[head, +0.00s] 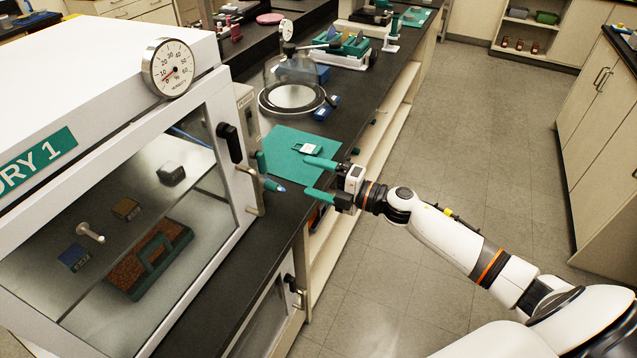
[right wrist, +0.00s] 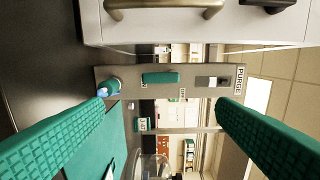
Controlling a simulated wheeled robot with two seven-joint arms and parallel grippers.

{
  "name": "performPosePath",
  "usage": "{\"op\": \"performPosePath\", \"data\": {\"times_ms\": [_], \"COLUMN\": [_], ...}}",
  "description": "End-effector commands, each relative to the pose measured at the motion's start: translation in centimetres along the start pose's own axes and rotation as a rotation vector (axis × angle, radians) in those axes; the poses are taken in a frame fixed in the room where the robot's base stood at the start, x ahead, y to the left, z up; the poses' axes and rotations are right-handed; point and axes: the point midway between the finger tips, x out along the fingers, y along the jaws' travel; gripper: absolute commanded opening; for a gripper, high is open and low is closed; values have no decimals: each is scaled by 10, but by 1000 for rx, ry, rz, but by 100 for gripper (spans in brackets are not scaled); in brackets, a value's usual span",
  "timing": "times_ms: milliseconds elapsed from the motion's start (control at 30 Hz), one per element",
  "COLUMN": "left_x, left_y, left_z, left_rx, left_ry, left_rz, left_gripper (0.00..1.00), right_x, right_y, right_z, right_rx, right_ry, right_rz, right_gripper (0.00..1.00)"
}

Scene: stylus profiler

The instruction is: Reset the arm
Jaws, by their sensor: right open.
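My right arm (head: 450,236) reaches in from the right in the head view. Its gripper (head: 312,177) has two green fingers spread apart with nothing between them. The gripper is over the bench edge by a green mat (head: 296,150), close to the dry cabinet's right side. In the right wrist view the open fingers (right wrist: 168,125) frame a panel (right wrist: 185,90) with a green part and a PURGE label. My left gripper is not in view. No stylus profiler arm can be made out.
The white dry cabinet (head: 110,70) with a humidity gauge (head: 170,68) fills the left. A glass bell jar (head: 292,85) and a green instrument (head: 340,48) stand farther along the bench. The aisle floor (head: 480,130) on the right is clear.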

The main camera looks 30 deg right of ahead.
Motion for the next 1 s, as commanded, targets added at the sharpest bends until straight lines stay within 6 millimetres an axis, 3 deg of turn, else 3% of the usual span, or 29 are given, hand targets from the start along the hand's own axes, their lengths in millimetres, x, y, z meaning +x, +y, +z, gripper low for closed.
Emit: {"op": "performPosePath", "data": {"times_ms": [567,667,767,867,1000], "left_x": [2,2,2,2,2], "left_y": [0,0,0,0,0], "left_z": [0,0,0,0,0], "left_rx": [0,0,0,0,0], "left_ry": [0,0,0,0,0], "left_rz": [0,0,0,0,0], "left_gripper": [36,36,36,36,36], "right_x": [-5,-7,-14,-30,-69], "right_y": [0,12,48,110,210], "right_z": [0,-4,-17,-31,-32], "right_rx": [0,37,149,321,576], "right_ry": [0,27,112,250,466], "right_rz": [1,8,34,81,171], "right_gripper": [80,80,80,80,80]}}
